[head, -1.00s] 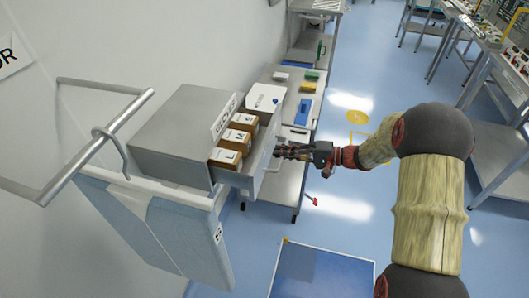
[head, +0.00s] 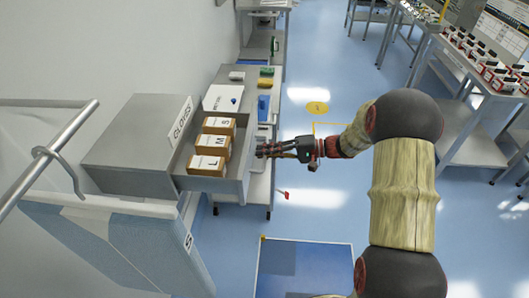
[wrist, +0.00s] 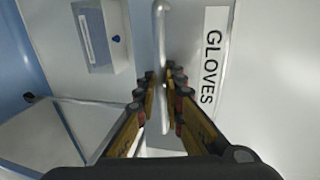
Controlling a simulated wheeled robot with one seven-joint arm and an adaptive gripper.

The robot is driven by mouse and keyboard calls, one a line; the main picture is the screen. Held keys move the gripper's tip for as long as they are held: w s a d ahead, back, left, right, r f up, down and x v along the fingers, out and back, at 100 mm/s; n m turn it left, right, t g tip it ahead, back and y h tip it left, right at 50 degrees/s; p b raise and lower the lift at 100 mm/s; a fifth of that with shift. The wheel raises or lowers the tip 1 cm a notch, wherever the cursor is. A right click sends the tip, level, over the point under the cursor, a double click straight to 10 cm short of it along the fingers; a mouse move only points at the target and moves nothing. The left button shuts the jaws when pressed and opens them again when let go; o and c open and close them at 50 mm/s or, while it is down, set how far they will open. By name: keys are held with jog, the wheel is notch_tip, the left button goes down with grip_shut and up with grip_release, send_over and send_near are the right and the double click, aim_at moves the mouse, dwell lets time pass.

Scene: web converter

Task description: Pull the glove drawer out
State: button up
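The glove drawer (head: 212,184) is a grey metal drawer sliding out of a grey cabinet (head: 135,140) marked GLOVES. It stands well out, to the right of the cabinet. Three brown glove boxes marked S (head: 219,126), M (head: 216,147) and L (head: 207,164) stand in a row inside it. My gripper (head: 262,150) is at the drawer's outer front. In the wrist view the drawer handle (wrist: 161,30), a metal bar, runs between the fingers (wrist: 163,88), which are closed in around it. The exact finger contact is partly hidden.
A steel bench (head: 257,90) behind the drawer holds a white sheet (head: 223,98), a green block (head: 267,71) and a yellow block (head: 265,83). Blue floor to the right is open, up to tables (head: 480,110) along the right.

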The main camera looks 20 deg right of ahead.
jog(key=o, duration=0.3)
jog(key=shift+o, duration=0.2)
jog(key=v, duration=1.2)
jog(key=shift+w, duration=0.1)
